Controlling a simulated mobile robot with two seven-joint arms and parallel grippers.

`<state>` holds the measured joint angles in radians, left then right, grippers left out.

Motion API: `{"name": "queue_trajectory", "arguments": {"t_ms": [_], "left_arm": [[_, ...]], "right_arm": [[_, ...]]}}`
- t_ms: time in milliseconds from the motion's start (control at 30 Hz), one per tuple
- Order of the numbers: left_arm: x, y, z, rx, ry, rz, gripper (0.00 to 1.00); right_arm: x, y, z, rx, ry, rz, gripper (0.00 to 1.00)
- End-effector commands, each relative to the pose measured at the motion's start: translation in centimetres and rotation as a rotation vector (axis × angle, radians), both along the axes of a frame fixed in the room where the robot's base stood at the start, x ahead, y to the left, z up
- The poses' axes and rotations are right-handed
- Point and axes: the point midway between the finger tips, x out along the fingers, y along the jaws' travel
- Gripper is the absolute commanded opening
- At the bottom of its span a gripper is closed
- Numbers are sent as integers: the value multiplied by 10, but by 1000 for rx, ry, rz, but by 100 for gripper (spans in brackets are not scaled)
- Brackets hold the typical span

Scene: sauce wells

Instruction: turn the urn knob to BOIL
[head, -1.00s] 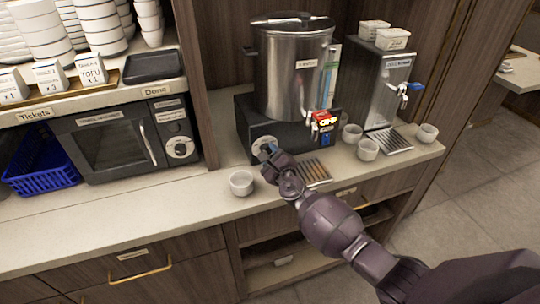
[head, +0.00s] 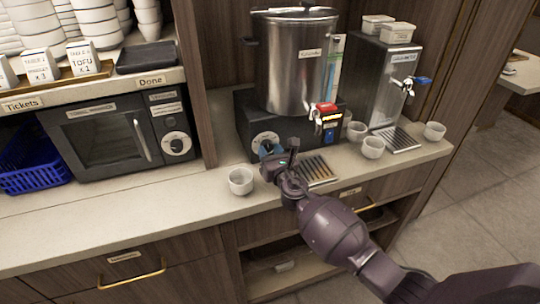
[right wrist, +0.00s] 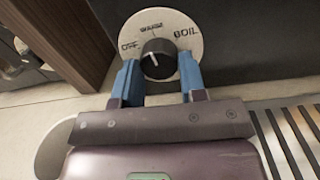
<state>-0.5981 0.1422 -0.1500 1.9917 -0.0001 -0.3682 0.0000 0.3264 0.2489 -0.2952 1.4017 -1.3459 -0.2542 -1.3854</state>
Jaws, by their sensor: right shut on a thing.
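The urn (head: 298,70) is a tall steel cylinder on a black base. Its round white dial (head: 264,141) is on the front of the base, at the left. In the right wrist view the dial (right wrist: 183,22) reads OFF at left, WARM at top and BOIL at right. The black urn knob (right wrist: 158,67) carries a white mark; I cannot tell for sure which setting it points to. My right gripper (head: 268,151) is at the dial, its blue fingers (right wrist: 159,80) on either side of the knob, shut on it. My left gripper is not in view.
A white cup (head: 241,181) stands on the counter just left of my right gripper. A drip tray (head: 318,171) lies to its right, below the red tap (head: 325,108). More cups and a second dispenser (head: 382,82) stand further right. A microwave (head: 112,137) is at left.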

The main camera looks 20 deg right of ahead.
Motion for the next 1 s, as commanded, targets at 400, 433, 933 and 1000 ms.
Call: {"name": "queue_trajectory", "arguments": {"t_ms": [400, 433, 933, 1000], "left_arm": [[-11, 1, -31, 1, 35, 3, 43], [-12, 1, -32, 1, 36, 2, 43], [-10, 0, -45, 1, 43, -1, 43], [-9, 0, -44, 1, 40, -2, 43]], "right_arm": [[-1, 2, -4, 399, 16, 0, 15], [-1, 2, -4, 428, 17, 0, 15], [-1, 4, -1, 884, 32, 0, 15], [-1, 4, -1, 937, 33, -1, 15]]}}
